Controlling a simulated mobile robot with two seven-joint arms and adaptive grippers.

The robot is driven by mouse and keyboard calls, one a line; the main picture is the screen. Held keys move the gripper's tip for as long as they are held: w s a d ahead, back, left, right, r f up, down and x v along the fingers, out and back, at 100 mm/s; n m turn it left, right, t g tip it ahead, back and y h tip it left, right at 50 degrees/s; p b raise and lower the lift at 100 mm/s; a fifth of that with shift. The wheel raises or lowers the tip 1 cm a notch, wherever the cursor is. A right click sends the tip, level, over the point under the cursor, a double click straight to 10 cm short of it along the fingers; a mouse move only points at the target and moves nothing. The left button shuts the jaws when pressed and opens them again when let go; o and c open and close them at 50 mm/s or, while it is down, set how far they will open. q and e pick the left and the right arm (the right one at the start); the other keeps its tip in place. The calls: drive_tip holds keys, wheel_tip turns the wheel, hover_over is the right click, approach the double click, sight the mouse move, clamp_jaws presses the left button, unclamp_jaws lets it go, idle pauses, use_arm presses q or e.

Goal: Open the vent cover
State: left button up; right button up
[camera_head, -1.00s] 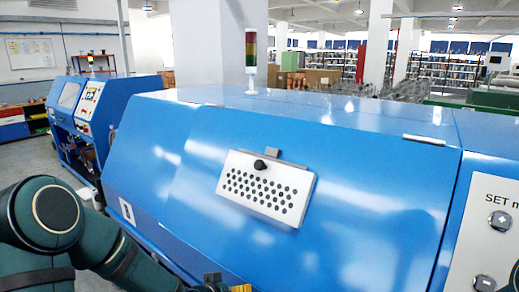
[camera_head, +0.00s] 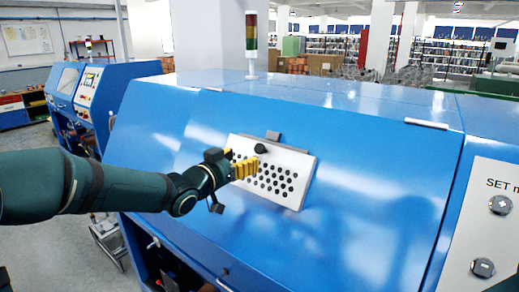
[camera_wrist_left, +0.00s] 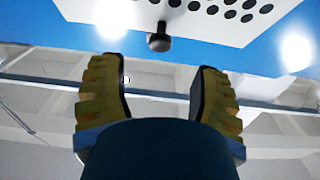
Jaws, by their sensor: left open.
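The white vent cover (camera_head: 293,175), a plate with several black holes, lies against the sloped blue machine panel. Its round black knob (camera_head: 260,148) is near its upper edge, just below a grey hinge-like tab (camera_head: 273,135). My left gripper (camera_head: 250,167) has yellow fingers and is in front of the cover's left part, just below and left of the knob. In the left wrist view the two fingers (camera_wrist_left: 158,85) are spread apart and empty. The knob (camera_wrist_left: 159,38) shows beyond and between them, with the perforated cover (camera_wrist_left: 225,14) behind it. My right gripper is out of view.
The blue machine (camera_head: 370,190) fills the middle. A signal light (camera_head: 251,40) stands on its top. A grey control panel (camera_head: 490,215) with knobs is at the right. Another blue machine (camera_head: 100,90) stands at the back left.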

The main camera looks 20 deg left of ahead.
sight(258, 150)
use_arm(q)
drive_tip(key=x, duration=0.8)
drive_tip(key=shift+w+f+p, duration=0.1)
drive_tip(key=shift+w+p, duration=0.05)
drive_tip(key=shift+p, duration=0.25)
clamp_jaws()
